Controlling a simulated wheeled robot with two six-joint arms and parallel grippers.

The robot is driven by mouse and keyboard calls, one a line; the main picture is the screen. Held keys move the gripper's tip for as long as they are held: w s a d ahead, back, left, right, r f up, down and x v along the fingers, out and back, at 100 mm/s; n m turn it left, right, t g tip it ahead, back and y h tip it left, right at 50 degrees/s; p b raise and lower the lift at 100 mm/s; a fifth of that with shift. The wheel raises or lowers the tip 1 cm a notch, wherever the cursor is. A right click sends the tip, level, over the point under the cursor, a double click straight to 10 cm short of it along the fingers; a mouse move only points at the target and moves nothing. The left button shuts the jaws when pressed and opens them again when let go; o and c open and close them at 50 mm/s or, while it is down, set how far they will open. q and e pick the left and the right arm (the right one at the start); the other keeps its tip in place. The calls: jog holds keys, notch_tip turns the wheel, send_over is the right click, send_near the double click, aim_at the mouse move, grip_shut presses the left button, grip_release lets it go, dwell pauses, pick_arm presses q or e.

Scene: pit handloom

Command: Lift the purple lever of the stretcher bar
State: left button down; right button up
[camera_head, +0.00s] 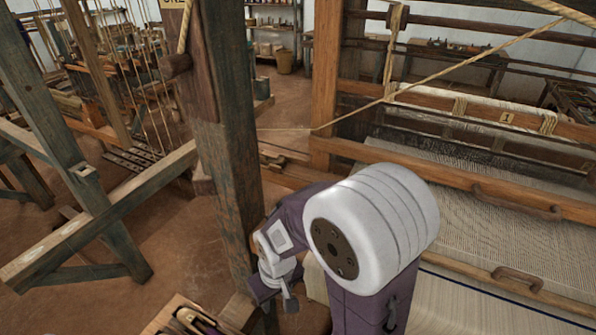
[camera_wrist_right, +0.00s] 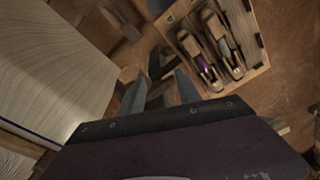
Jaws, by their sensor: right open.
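I cannot make out the stretcher bar or its purple lever in either view. The woven cloth (camera_head: 455,305), pale with a dark blue stripe, lies at the lower right of the head view, partly hidden by my right arm. A pale woven surface (camera_wrist_right: 55,65) also shows at the left of the right wrist view. My right gripper (camera_head: 280,297) hangs low beside a dark wooden post, left of the cloth. In the right wrist view its two fingers (camera_wrist_right: 158,85) are apart, with nothing clearly held between them. My left gripper is out of view.
A wooden box (camera_wrist_right: 255,70) with two shuttles lies near the fingers. The thick post (camera_head: 228,150) stands close beside my right arm. The loom's wooden beams with brown handles (camera_head: 515,200) cross the right side. Bare earthen floor (camera_head: 185,240) shows at left.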

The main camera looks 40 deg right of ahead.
jog(key=w+d+r+n+y+p, duration=0.1)
jog(key=w+d+r+n+p, duration=0.25)
jog(key=r+n, duration=0.35)
jog(key=w+d+r+n+y+p, duration=0.2)
jog(key=w+r+n+p, duration=0.1)
jog(key=w+r+n, duration=0.25)
jog(key=w+d+r+m+t+p, duration=0.15)
jog(key=d+r+p, duration=0.45)
jog(key=d, duration=0.6)
jog(key=s+d+r+m+t+h, duration=0.1)
jog(key=s+d+r+m, duration=0.15)
jog(key=s+d, duration=0.6)
jog(key=shift+m, duration=0.35)
jog(key=w+f+p, duration=0.1)
jog(key=f, duration=0.1)
jog(key=w+f+p, duration=0.1)
jog(key=w+f, duration=0.1)
jog(key=f, duration=0.1)
jog(key=w+f+p, duration=0.1)
jog(key=w+f, duration=0.1)
jog(key=f, duration=0.1)
jog(key=shift+d+f+p, duration=0.15)
jog(key=shift+f+p, duration=0.05)
jog(key=shift+p, duration=0.2)
jog(key=shift+w+f, duration=0.1)
jog(key=shift+f, duration=0.15)
jog(key=shift+w+a, duration=0.1)
jog(key=shift+a, duration=0.1)
